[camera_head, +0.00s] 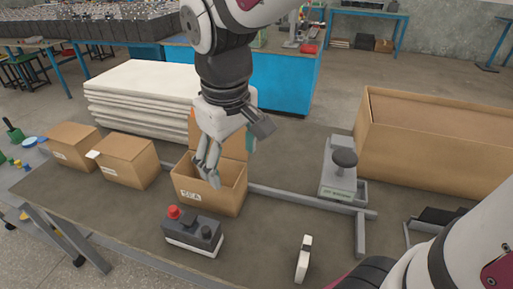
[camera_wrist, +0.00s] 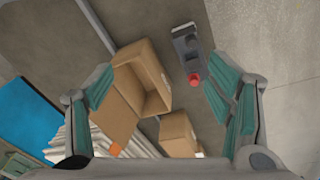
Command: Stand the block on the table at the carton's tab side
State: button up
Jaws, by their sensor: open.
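The block also shows in the wrist view (camera_wrist: 188,45). The open carton has its flap raised at the back and a white label on its front. A closed carton (camera_head: 127,165) with a white tab at its upper left stands to the left. My gripper (camera_head: 228,160) is open and empty above the open carton, covering part of its opening. Its two spread fingers frame the wrist view (camera_wrist: 160,95).
Another closed carton (camera_head: 72,147) stands at the far left, with stacked white sheets (camera_head: 140,95) behind. A grey device with a black knob (camera_head: 340,170) and a large carton (camera_head: 430,150) are at right.

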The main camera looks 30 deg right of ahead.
jog(key=s+d+r+m+t, duration=0.2)
jog(key=s+d+m, duration=0.2)
jog(key=s, duration=0.8)
jog(key=shift+d+r+y, duration=0.3)
jog(key=shift+d+r, duration=0.05)
jog(key=shift+d, duration=0.15)
jog(key=shift+r+t+p, duration=0.3)
jog(key=shift+r+p, duration=0.2)
jog(key=shift+r, duration=0.15)
